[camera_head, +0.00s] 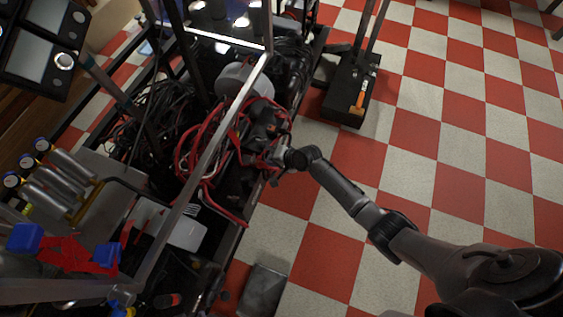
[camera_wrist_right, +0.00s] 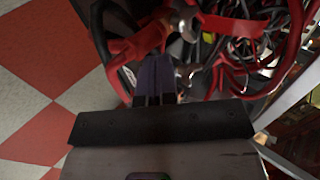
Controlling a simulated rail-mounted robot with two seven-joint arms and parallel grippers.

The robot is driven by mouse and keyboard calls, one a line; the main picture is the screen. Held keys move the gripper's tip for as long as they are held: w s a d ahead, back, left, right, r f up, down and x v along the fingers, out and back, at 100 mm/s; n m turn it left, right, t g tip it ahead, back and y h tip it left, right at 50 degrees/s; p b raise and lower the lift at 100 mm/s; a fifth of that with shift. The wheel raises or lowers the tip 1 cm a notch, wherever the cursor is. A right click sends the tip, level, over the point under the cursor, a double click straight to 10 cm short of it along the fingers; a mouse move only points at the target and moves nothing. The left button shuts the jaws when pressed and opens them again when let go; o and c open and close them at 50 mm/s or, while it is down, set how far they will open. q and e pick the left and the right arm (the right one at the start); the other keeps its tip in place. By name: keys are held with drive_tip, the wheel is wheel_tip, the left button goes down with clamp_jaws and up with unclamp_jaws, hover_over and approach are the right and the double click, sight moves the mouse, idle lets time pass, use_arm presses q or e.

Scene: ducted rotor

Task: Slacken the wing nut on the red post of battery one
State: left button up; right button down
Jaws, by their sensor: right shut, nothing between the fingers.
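My right arm reaches in from the right in the head view, and its gripper (camera_head: 272,161) is at the edge of the cart beside the red cables (camera_head: 205,150). In the right wrist view the fingers (camera_wrist_right: 154,78) are together and empty, pointing at the red cables and clamps. A silver metal post or nut (camera_wrist_right: 184,22) sits in a red clamp (camera_wrist_right: 150,40) just beyond the fingertips. A second metal fitting (camera_wrist_right: 186,72) shows right of the fingers. I cannot tell which is the wing nut. Battery one is not clearly made out. My left gripper is not in view.
The cart's metal frame bar (camera_head: 210,155) runs diagonally over the cables. A black box (camera_head: 348,100) with an orange-handled tool is on the checkered floor (camera_head: 450,130). The floor right of the cart is mostly clear.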

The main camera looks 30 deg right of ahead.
sight(253, 159)
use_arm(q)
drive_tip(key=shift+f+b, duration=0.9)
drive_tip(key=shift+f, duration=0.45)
use_arm(e)
drive_tip(key=shift+w+a+f, duration=0.1)
drive_tip(key=shift+w+a, duration=0.6)
drive_tip(key=shift+w, duration=0.2)
drive_tip(key=shift+w+a+f, duration=0.1)
drive_tip(key=shift+w+a, duration=0.55)
drive_tip(key=shift+w, duration=0.25)
